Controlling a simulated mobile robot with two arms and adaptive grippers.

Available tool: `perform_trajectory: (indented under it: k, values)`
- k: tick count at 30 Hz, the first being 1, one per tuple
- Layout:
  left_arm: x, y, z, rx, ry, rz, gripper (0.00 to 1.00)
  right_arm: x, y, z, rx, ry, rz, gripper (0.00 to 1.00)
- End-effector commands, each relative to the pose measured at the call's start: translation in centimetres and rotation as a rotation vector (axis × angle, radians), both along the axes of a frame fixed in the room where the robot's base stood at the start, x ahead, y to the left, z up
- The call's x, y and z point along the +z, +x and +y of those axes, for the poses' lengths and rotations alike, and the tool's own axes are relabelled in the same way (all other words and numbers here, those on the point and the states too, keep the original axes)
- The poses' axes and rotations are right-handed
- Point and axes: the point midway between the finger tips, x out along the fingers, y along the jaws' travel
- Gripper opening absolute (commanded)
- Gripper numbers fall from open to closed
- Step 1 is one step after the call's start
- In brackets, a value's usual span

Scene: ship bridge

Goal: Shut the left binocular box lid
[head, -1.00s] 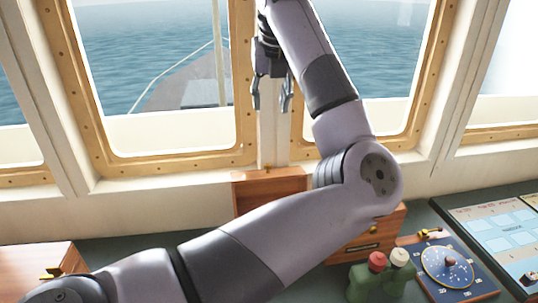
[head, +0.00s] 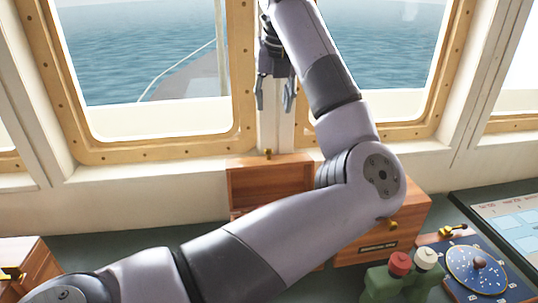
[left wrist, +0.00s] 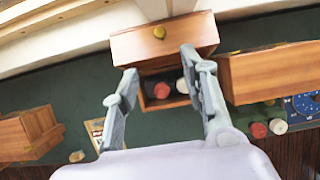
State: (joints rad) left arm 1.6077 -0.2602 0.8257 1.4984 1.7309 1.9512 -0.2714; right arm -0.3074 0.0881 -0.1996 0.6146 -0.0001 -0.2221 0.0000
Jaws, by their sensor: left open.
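An open wooden binocular box (left wrist: 160,107) stands on the dark green counter below the window post. Its lid (head: 270,185) stands raised at the back, with a brass catch on its top edge; the lid also shows in the left wrist view (left wrist: 165,40). Red and white caps show inside the box. My left gripper (head: 274,95) is open and empty, appearing above the lid in the head view. In the left wrist view its fingers (left wrist: 158,64) frame the lid and the box opening. Contact cannot be told. My arm hides much of the box in the head view. My right gripper is not in view.
A shut wooden box (head: 400,225) stands close to the right. Green binoculars (head: 395,283) with red and white caps and a blue dial panel (head: 478,270) are in front of it. Another wooden box (head: 38,265) is at the far left. Bare counter (head: 125,250) lies between.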

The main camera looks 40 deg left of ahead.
Motion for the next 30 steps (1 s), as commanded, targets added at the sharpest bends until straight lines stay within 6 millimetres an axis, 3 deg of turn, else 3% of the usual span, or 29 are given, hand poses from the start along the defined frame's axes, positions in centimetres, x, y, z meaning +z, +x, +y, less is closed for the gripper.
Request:
perform_trajectory:
  k: [5, 21, 30]
  values:
    - [-1.4, 0.4, 0.5, 0.001, -0.001, 0.003, 0.4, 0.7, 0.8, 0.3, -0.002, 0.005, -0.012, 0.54]
    - [-11.8, 3.0, 3.9, 0.001, -0.001, 0.006, 0.4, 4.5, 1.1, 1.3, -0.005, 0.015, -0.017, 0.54]
    - [-15.5, 4.0, 5.1, 0.001, -0.001, 0.002, 0.4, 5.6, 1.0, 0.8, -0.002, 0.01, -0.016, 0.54]
